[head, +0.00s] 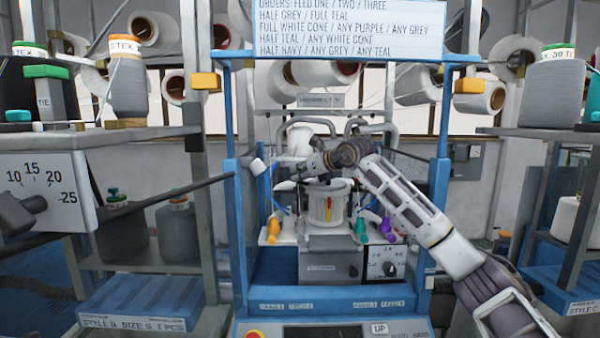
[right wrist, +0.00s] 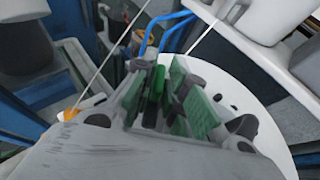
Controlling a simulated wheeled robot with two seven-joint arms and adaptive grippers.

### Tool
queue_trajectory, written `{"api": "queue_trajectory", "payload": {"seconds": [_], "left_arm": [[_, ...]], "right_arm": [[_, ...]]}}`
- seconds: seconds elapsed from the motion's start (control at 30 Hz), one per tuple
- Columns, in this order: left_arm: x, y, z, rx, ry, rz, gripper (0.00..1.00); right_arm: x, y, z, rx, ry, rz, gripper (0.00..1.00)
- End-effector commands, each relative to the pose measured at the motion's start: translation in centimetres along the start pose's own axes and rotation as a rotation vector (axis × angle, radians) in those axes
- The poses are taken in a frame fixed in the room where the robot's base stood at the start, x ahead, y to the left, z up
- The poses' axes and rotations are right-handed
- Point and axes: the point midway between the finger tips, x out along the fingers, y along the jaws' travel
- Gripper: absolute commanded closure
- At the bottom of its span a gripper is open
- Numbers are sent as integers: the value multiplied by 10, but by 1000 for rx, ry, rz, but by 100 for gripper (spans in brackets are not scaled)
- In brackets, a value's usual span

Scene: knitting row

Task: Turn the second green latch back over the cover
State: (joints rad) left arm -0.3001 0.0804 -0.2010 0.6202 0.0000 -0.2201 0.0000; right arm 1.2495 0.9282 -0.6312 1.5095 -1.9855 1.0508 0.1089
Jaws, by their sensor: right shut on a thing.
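My right gripper (head: 292,183) is at the top left of the white knitting cylinder (head: 318,208), its arm coming in from the right. In the right wrist view my right gripper (right wrist: 165,95) has its green-faced fingers around a dark green piece, which looks like the green latch (right wrist: 153,86). The fingers hide much of it, so I cannot tell how far it is turned. A white round surface, apparently the cover (right wrist: 268,130), lies below and to the right of the fingers. The other latch cannot be made out. My left gripper is not in view.
The blue machine frame (head: 444,200) stands around the cylinder. Orange (head: 273,230), teal (head: 361,229) and purple (head: 386,228) pieces stand in front. Blue tubes (right wrist: 172,24) and a pale yarn run close to the gripper. Yarn shelves (head: 100,135) flank the frame.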

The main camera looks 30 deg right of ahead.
Motion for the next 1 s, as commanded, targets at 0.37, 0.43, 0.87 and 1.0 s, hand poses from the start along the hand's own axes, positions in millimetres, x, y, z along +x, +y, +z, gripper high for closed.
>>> {"api": "queue_trajectory", "payload": {"seconds": [0.37,0.43,0.87,1.0], "left_arm": [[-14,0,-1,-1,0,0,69],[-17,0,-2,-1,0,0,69],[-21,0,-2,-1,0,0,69],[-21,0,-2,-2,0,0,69]], "right_arm": [[0,-2,0,-46,4,115,100],[0,-3,0,-54,5,136,100],[0,-3,0,-77,-2,186,100],[0,-3,0,-77,-2,186,85]]}}
